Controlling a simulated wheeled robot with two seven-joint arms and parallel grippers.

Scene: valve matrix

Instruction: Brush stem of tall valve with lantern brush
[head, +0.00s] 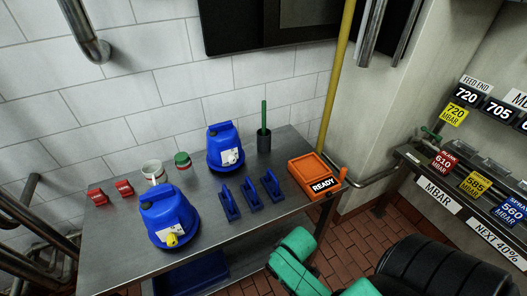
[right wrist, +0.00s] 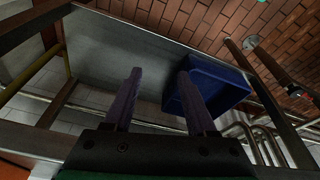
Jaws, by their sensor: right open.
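No valve stem and no tall valve can be made out for certain. The lantern brush is not clearly identifiable; a green rod (head: 264,115) stands upright in a dark cup (head: 264,141) at the back right of the steel table (head: 125,235). My right gripper (right wrist: 159,72) shows in the right wrist view, open with nothing between its two fingers. Beyond it there are a grey surface and a blue bin (right wrist: 228,82). Neither gripper shows in the head view; only green and black links of my arm show at lower right.
A labelled rack (head: 455,190) stands at right. A yellow pipe (head: 337,75) rises behind.

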